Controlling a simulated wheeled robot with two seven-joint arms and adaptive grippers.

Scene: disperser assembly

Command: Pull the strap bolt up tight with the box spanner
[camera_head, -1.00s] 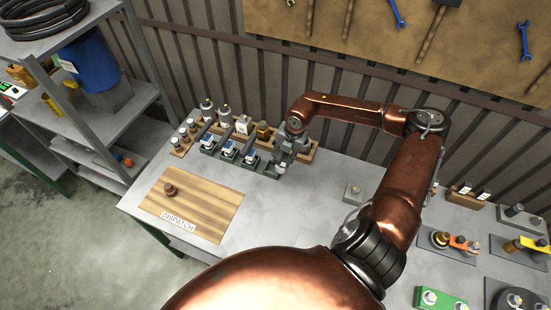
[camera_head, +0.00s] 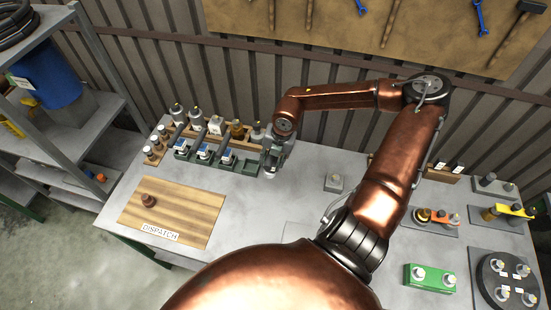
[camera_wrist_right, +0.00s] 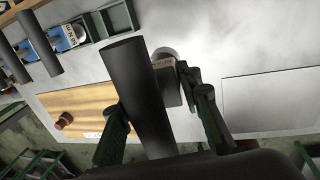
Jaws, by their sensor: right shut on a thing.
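My right gripper (camera_head: 270,165) is just off the right end of the green tool rack (camera_head: 257,166). In the right wrist view its fingers (camera_wrist_right: 160,110) are shut on a tool with a thick dark handle (camera_wrist_right: 140,90), which looks like the box spanner. A small labelled block (camera_wrist_right: 166,75) and a pale round end show beyond the handle. An orange strap (camera_head: 440,219) with a brass cylinder and a yellow strap (camera_head: 514,210) lie on grey plates at the right. I cannot tell which one carries the strap bolt. My left gripper is not in view.
Several bottles and blocks line the wooden shelf (camera_head: 196,128) behind. A wooden dispatch board (camera_head: 190,212), a small grey block (camera_head: 334,183), a green block (camera_head: 430,279) and a round dark plate (camera_head: 491,271) are also on the bench.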

